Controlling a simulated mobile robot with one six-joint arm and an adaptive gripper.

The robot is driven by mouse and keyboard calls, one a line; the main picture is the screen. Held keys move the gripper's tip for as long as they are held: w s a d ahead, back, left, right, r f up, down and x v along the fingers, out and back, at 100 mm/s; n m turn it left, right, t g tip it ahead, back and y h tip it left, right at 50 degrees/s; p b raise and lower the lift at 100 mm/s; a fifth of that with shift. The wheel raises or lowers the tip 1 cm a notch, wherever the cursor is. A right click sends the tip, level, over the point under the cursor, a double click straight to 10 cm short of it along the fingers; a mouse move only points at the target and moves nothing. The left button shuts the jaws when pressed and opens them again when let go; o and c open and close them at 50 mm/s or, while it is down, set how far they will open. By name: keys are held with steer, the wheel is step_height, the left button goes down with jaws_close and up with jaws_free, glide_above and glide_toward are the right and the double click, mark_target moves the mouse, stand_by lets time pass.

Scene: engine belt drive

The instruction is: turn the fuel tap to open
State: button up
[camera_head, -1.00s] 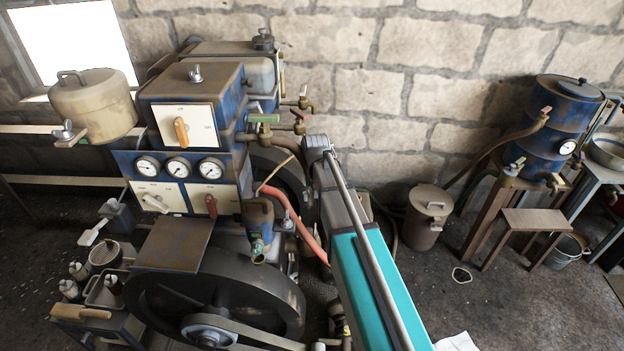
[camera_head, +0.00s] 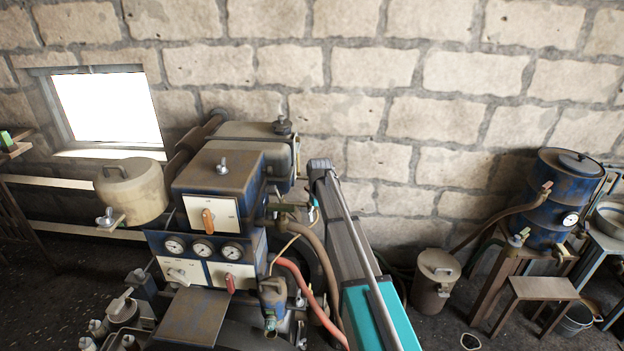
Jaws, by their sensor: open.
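The blue engine block (camera_head: 218,170) stands left of centre, with a fuel-tank-like grey housing (camera_head: 250,132) behind it. On its right side are small brass taps (camera_head: 283,207) on pipes, and a small green-blue handle (camera_head: 314,202) shows close to my arm. I cannot tell which of these is the fuel tap, or how its lever stands. My teal and grey arm reaches up from the bottom to just right of these taps and hides part of that area. My gripper is not visible; the arm's far end is hidden.
Three gauges (camera_head: 203,250) and switch panels (camera_head: 210,216) face front on the engine. A red hose (camera_head: 305,290) runs beside my arm. A lidded can (camera_head: 436,280) and a blue drum (camera_head: 556,200) stand at right. The stone wall (camera_head: 440,120) is behind.

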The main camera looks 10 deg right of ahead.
steer(key=w+r+n+p, duration=0.3)
steer(key=w+r+p, duration=1)
steer(key=w+r, duration=0.1)
steer(key=shift+w+r, duration=0.2)
steer(key=shift+r, duration=0.25)
steer(key=shift+f, duration=0.25)
step_height(320, 180, down, 13)
steer(key=b, duration=1.3)
steer(key=shift+f, duration=0.2)
steer(key=shift+c, duration=0.3)
jaws_close()
